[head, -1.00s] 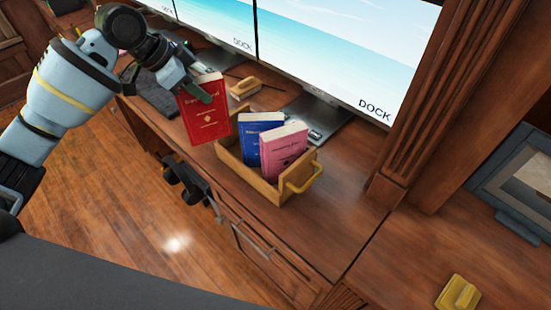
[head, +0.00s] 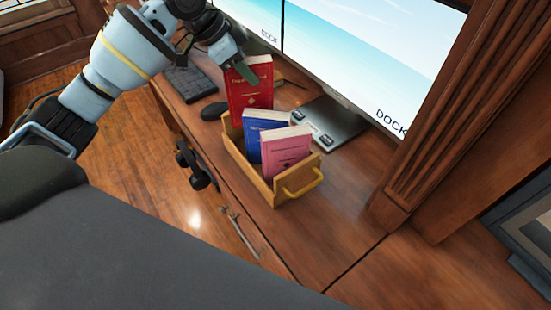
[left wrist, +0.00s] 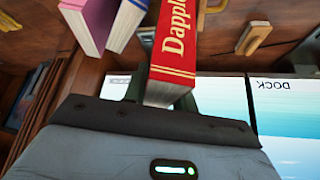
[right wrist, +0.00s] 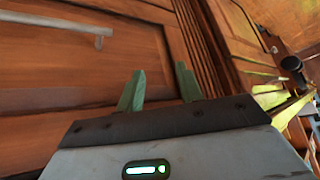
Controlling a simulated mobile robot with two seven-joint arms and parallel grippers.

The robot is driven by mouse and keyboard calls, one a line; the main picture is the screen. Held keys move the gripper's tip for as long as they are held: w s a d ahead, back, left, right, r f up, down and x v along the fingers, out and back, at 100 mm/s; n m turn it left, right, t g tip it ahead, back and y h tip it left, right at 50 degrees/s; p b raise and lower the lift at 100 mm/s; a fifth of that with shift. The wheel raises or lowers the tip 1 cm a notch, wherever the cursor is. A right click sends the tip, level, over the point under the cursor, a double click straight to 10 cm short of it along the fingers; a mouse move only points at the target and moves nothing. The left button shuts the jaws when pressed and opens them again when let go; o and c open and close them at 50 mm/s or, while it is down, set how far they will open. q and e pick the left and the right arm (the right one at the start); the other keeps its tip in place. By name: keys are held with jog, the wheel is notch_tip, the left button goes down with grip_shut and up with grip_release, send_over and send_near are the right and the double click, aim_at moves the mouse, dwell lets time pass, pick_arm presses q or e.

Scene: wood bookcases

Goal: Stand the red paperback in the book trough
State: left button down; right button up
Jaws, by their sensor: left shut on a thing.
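The red paperback (head: 249,92) is upright with a slight tilt, at the far left end of the wooden book trough (head: 249,165). My left gripper (head: 240,72) is shut on its upper part; its red spine also shows in the left wrist view (left wrist: 175,45). The blue book (head: 262,130) and the pink book (head: 286,150) stand in the trough, in front of it. The red book's lower edge is hidden, so I cannot tell whether it touches the trough floor. My right gripper (right wrist: 160,88) is open and empty, facing wooden panels in the right wrist view.
The trough has a yellow handle (head: 302,184) on its near end. The desk top to the right of the trough is clear.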

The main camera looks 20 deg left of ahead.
aim_at(250, 105)
pick_arm(q)
jog(key=shift+f+b, duration=0.3)
jog(key=shift+f, duration=4.65)
jog(key=c, duration=1.4)
grip_release()
jog(key=shift+f, duration=0.15)
jog(key=v, duration=1.2)
jog(key=shift+p, duration=0.35)
